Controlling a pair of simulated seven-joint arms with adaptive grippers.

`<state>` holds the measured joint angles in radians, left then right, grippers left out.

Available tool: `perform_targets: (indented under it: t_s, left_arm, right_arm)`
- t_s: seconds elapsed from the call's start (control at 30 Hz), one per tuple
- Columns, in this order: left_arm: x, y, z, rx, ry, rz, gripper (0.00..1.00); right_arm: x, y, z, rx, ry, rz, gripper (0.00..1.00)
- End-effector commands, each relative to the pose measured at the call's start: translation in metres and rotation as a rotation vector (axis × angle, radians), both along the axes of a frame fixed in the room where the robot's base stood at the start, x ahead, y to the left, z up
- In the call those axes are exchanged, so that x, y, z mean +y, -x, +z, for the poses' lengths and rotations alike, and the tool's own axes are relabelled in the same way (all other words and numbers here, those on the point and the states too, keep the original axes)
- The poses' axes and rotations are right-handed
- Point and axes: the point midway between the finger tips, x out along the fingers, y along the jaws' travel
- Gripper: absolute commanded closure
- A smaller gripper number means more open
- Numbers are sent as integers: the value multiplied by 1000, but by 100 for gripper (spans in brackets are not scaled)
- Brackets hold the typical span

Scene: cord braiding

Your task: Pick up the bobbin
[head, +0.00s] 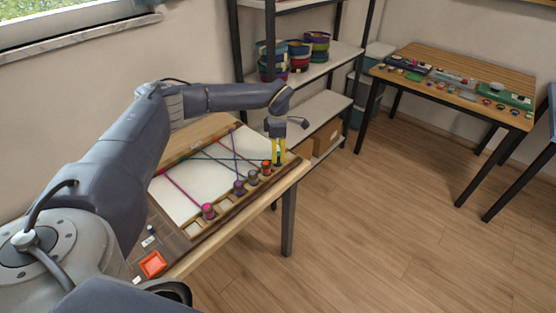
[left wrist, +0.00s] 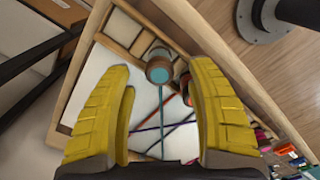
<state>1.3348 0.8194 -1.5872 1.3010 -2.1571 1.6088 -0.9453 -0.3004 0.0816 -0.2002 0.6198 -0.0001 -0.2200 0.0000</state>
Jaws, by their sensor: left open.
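A teal bobbin with a brown wooden top (left wrist: 158,66) stands in the slotted rail of the braiding board, with a teal cord (left wrist: 161,118) running from it. My left gripper (head: 279,158) has yellow fingers and points down at the far end of the rail. In the left wrist view the gripper (left wrist: 162,78) is open, with the bobbin between and slightly beyond the fingertips, apparently not clamped. In the head view the fingers mostly hide this bobbin. An orange-red bobbin (head: 266,167) stands beside it. My right gripper is not in view.
Brown (head: 253,177), purple (head: 239,187) and pink (head: 208,211) bobbins stand along the rail. Crossed cords lie over the white board (head: 185,201). An orange square tray (head: 152,264) sits at the near end. A shelf (head: 325,110) stands behind; another table (head: 465,85) is at right.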

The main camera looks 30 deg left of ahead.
Motion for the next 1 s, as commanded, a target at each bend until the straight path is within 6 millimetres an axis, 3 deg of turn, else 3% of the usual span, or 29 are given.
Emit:
perform_targets:
  t_s: [0.23,0.5,1.0]
  left_arm:
    - [0,0,-29,-1,1,0,43]
    - [0,0,-31,-1,1,0,42]
    - [0,0,-31,-1,1,0,100]
  right_arm:
    - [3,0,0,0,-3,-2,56]
    - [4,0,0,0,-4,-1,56]
    - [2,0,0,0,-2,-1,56]
